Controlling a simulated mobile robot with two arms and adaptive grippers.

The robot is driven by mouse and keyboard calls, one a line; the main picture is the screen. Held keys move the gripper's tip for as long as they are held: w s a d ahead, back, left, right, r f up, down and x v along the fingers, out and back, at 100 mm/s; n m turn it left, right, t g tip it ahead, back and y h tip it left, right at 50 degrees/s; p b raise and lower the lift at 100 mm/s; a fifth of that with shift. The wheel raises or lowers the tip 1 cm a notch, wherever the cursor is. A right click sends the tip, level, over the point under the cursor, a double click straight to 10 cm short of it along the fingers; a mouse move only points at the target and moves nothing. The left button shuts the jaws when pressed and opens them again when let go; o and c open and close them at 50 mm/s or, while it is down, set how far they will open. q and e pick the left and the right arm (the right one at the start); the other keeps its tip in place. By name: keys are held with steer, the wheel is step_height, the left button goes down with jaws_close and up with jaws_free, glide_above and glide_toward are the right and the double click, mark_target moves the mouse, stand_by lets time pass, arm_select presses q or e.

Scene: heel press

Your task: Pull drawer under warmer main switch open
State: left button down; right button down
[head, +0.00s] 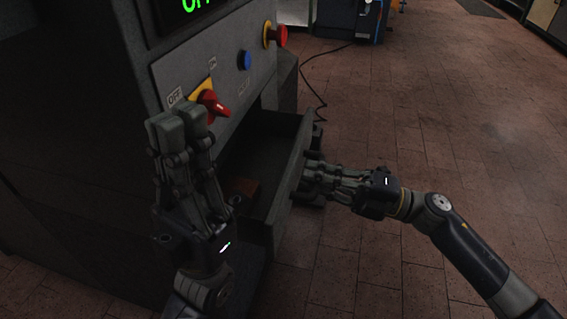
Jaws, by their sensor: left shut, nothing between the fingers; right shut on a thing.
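The drawer (277,200) under the machine's control panel is pulled out, and I can see into its dark inside. A small brown block (241,188) lies in it. The main switch (213,102) is a red rotary knob on a yellow plate, between OFF and ON labels. My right gripper (308,178) is at the outer side of the drawer front, shut on the drawer; the exact grip point is hard to see. My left gripper (178,124) is shut and empty, upright in front of the panel, just below and left of the red switch, hiding part of the drawer's near side.
The panel also has a blue button (244,60) and a red emergency knob (280,36). A green display (195,6) is above. A black cable (318,85) lies on the tiled floor behind the drawer. The floor to the right (450,130) is clear.

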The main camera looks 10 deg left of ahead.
steer(key=shift+d+f, duration=0.1)
steer(key=shift+d, duration=0.65)
steer(key=shift+s, duration=0.1)
steer(key=c, duration=1.6)
jaws_free()
steer(key=shift+d, duration=0.1)
steer(key=d+f, duration=0.2)
steer(key=d, duration=0.9)
steer(key=shift+s+d, duration=0.15)
steer(key=shift+d, duration=0.15)
